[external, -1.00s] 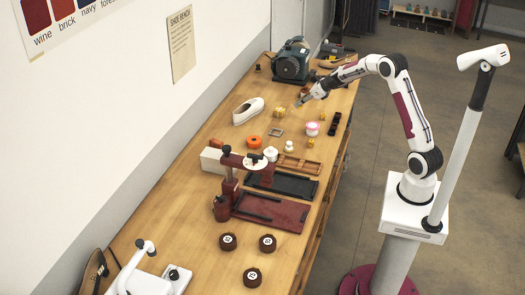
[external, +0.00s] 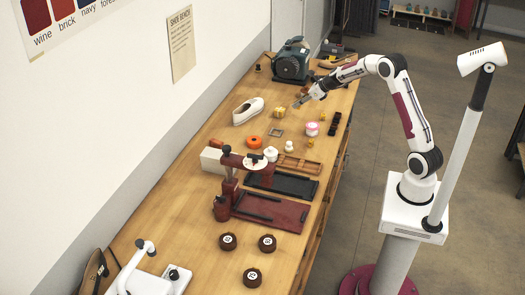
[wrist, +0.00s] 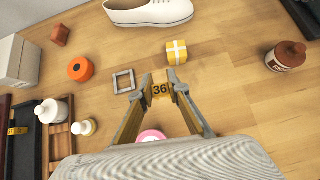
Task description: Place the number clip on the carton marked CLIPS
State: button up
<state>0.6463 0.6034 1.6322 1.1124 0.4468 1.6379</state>
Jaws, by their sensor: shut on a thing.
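The number clip (wrist: 160,90), a small yellow piece marked 36, is between the fingertips of my gripper (wrist: 161,88) in the wrist view. The fingers are shut on it and hold it above the wooden bench. In the external view my gripper (external: 298,103) is over the far part of the bench, close to a yellow box; the clip is too small to make out there. I cannot read CLIPS on any box. A yellow box with a pale cross band (wrist: 177,52) lies beyond the fingertips. A plain pale box (wrist: 18,61) stands at the far left.
A grey square frame (wrist: 124,81) lies just left of the fingers. An orange roll (wrist: 80,69), a white shoe (wrist: 150,11) and a brown jar (wrist: 286,56) stand around. A pink-topped tub (external: 312,128) is nearby. Bare bench shows between the yellow box and jar.

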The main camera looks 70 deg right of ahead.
jog(key=w+a+n+y, duration=0.2)
jog(key=w+a, duration=0.5)
jog(key=a, duration=0.4)
jog(key=w+a+n+y, duration=0.25)
jog(key=w+a, duration=0.35)
jog(key=a, duration=0.5)
jog(key=w+a+r+n+g+y, duration=0.1)
jog(key=a+r, duration=0.3)
jog(key=a, duration=0.7)
jog(key=w+a+r+n+g+y, duration=0.1)
jog(key=w+a+r+n, duration=0.2)
jog(key=a, duration=0.9)
notch_tip(320, 180, up, 2)
jog(key=shift+a+n+g, duration=0.2)
jog(key=shift+n+g, duration=0.1)
jog(key=shift+n, duration=0.35)
jog(key=shift+w+y, duration=0.15)
jog(key=shift+y, duration=0.1)
jog(key=shift+f, duration=3.15)
